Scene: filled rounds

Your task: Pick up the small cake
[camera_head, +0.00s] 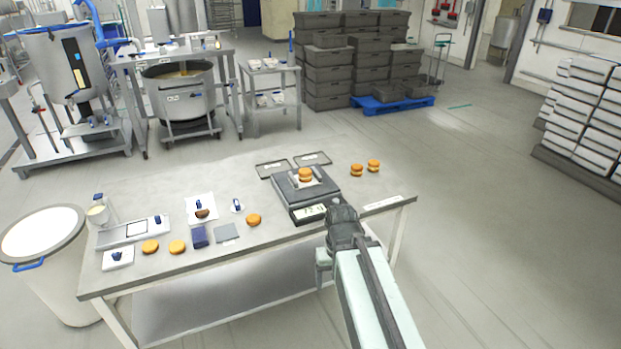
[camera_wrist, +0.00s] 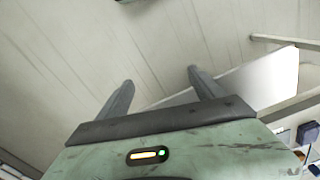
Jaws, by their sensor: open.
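Several small round orange-brown cakes are on the steel table (camera_head: 150,270). One cake (camera_head: 305,174) rests on the dark scale (camera_head: 290,190). Two cakes (camera_head: 357,170) (camera_head: 373,165) sit to the right of the scale. One cake (camera_head: 253,219) lies left of the scale near the front. Two more cakes (camera_head: 150,246) (camera_head: 177,247) lie at the front left. I cannot tell which one is the small cake. My arm reaches to the table's front edge, just in front of the scale. In the wrist view my gripper (camera_wrist: 160,76) is open, its fingers apart with nothing between them.
A blue box (camera_head: 200,237), a grey square (camera_head: 227,233) and a white tray (camera_head: 200,209) share the table's left half. Two flat trays (camera_head: 272,169) (camera_head: 313,159) lie behind the scale. A white bin (camera_head: 45,240) stands at the left.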

